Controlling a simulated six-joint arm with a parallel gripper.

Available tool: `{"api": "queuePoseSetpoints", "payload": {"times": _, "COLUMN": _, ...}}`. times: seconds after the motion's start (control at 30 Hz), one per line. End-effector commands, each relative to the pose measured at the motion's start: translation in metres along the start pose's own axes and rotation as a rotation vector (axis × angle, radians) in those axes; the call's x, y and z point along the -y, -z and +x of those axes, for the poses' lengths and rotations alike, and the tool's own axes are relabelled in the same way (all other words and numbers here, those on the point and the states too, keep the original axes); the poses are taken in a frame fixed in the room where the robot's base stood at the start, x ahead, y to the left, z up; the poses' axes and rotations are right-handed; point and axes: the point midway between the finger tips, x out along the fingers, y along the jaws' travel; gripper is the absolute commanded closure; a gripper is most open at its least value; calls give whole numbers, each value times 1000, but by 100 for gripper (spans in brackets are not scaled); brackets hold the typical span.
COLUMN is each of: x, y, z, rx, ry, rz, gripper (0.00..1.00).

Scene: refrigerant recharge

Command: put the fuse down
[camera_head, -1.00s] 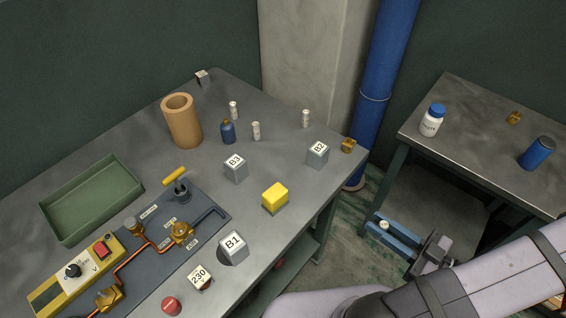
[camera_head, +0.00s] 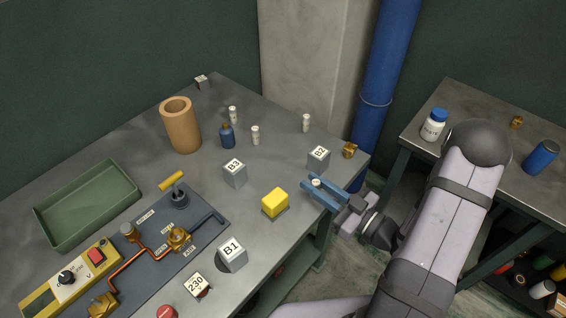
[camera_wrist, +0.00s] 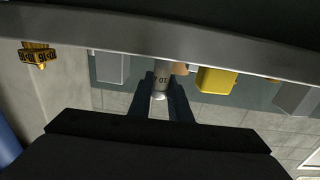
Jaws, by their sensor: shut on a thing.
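My gripper (camera_head: 308,187) is shut on a small white fuse (camera_head: 316,183), whose pale end shows between the blue fingers. It is at the right edge of the main table (camera_head: 225,180), just below block B2 (camera_head: 318,160) in the picture. Similar white fuses (camera_head: 233,114), (camera_head: 255,135) and (camera_head: 306,123) stand upright farther back.
A brass fitting (camera_head: 349,150) sits at the table corner. The green tray (camera_head: 88,205) is empty. Bare tabletop lies between B3 and B2.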

Motion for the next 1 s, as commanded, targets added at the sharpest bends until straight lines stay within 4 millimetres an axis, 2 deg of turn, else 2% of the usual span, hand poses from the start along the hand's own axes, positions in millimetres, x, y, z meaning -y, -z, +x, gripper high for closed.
{"api": "queuePoseSetpoints", "payload": {"times": 0.1, "x": 2, "y": 1, "z": 24, "rx": -2, "ry": 7, "rz": -1, "gripper": 100}}
{"api": "queuePoseSetpoints", "payload": {"times": 0.33, "x": 1, "y": 1, "z": 59, "rx": -2, "ry": 5, "rz": -1, "gripper": 100}}
{"api": "queuePoseSetpoints", "payload": {"times": 0.47, "x": 0, "y": 0, "z": 69, "rx": -1, "ry": 1, "rz": -1, "gripper": 100}}
{"api": "queuePoseSetpoints", "payload": {"times": 0.73, "x": 0, "y": 0, "z": 74, "rx": -1, "ry": 2, "rz": 0, "gripper": 100}}
{"api": "queuePoseSetpoints", "payload": {"times": 1.0, "x": 1, "y": 2, "z": 104, "rx": -1, "ry": 4, "rz": -1, "gripper": 100}}
